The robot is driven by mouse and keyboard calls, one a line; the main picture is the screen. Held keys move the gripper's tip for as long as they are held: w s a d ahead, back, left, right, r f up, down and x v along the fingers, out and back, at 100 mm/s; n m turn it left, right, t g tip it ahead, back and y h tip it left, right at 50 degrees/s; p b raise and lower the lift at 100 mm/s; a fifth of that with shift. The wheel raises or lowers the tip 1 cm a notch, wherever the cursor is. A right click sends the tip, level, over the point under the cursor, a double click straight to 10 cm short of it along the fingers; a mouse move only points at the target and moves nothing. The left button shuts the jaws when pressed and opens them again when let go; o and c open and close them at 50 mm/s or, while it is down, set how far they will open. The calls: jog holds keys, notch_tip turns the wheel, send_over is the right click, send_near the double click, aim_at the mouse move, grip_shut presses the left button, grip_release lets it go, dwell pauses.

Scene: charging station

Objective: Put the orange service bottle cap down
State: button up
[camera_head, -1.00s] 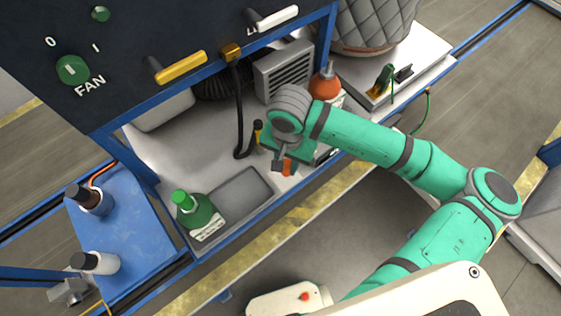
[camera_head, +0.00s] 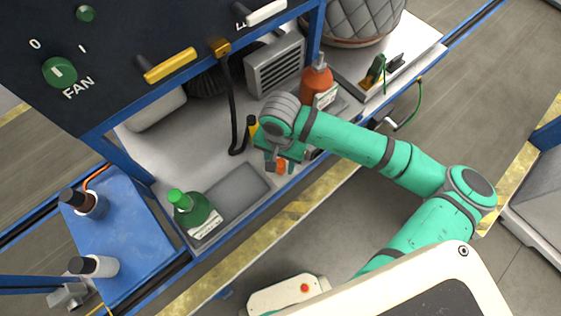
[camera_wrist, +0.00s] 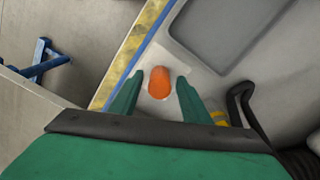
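The orange service bottle cap (camera_head: 281,167) is at the front edge strip of the bench, right of the grey tray. In the wrist view the cap (camera_wrist: 159,83) shows against a pale surface between my two green fingers, with a gap on each side. My gripper (camera_head: 276,163) points down at the cap and is open; its fingertips (camera_wrist: 160,76) also show in the wrist view. The orange bottle (camera_head: 317,86) stands upright behind my wrist, with a pale narrow top.
A grey shallow tray (camera_head: 236,190) and a green bottle (camera_head: 194,211) are left of my gripper. A black hose (camera_head: 233,115) hangs behind it. A blue cart (camera_head: 128,230) with two bottles stands at left. A yellow-striped edge (camera_head: 262,226) runs along the front.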

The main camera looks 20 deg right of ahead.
aim_at(280, 161)
notch_tip(280, 161, up, 12)
jog(key=shift+r, duration=0.15)
dwell(0.6)
jog(key=shift+w, duration=0.1)
dwell(0.4)
